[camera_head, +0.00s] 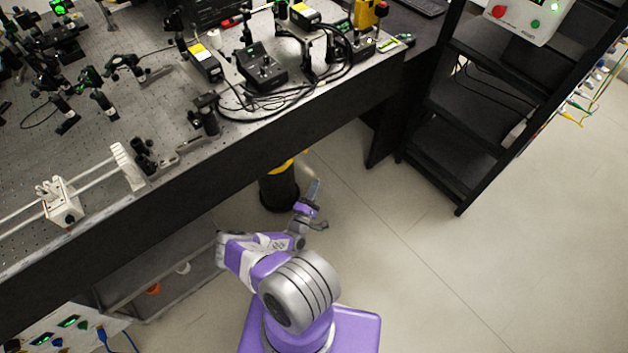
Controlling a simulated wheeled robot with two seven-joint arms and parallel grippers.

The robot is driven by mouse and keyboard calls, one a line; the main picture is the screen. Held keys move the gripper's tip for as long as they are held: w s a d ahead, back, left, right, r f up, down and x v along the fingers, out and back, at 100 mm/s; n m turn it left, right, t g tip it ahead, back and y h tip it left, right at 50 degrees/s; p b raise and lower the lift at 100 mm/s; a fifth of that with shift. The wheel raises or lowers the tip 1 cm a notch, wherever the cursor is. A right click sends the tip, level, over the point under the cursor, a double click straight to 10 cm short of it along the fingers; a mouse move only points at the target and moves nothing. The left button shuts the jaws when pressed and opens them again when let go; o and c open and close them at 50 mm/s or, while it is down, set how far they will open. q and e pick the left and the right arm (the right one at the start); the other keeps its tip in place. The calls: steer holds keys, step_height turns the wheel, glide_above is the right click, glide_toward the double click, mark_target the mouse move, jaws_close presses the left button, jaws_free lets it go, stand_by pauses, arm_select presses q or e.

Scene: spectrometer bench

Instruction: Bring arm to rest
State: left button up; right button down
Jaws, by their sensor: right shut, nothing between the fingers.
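My right arm (300,290), purple and silver, is folded low in front of the optical bench (330,140). My right gripper (316,190) is over the floor, just out from the bench's front edge and below its top. It is shut and empty, and nothing touches its fingers that I can see. My left arm and left gripper do not show in the head view.
Optical mounts and a black control box (262,68) with looped cables stand on the bench. A white rail carriage (62,202) sits at the left. A black shelf rack (460,130) stands at the right. The floor (430,270) between is clear.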

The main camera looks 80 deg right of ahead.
stand_by(0.6)
steer(key=s+a+f+m+g+y+p, duration=0.1)
steer(key=s+a+f+m+g+y, duration=0.1)
steer(key=s+a+m+g+y, duration=0.65)
steer(key=w+a+f+n+t+y+p, duration=0.1)
steer(key=w+a+y, duration=0.2)
steer(key=a+y, duration=0.45)
steer(key=w+a+f+t+y, duration=0.2)
steer(key=w+a+y, duration=0.15)
steer(key=a, duration=0.75)
steer(key=w+a+r+n+t+y+p, duration=0.1)
steer(key=w+a+r+t+y, duration=0.15)
steer(key=w+a, duration=0.4)
steer(key=w+a+r+t+y+p, duration=0.1)
steer(key=w+a+r+t+y, duration=0.2)
steer(key=a, duration=0.6)
steer(key=w+a+r+n+t, duration=0.2)
steer(key=w+a+r+t, duration=0.3)
steer(key=w+a+r, duration=0.4)
steer(key=shift+w+a+r+y+p, duration=0.15)
steer(key=shift+w+r+y+p, duration=0.15)
steer(key=shift+w, duration=0.1)
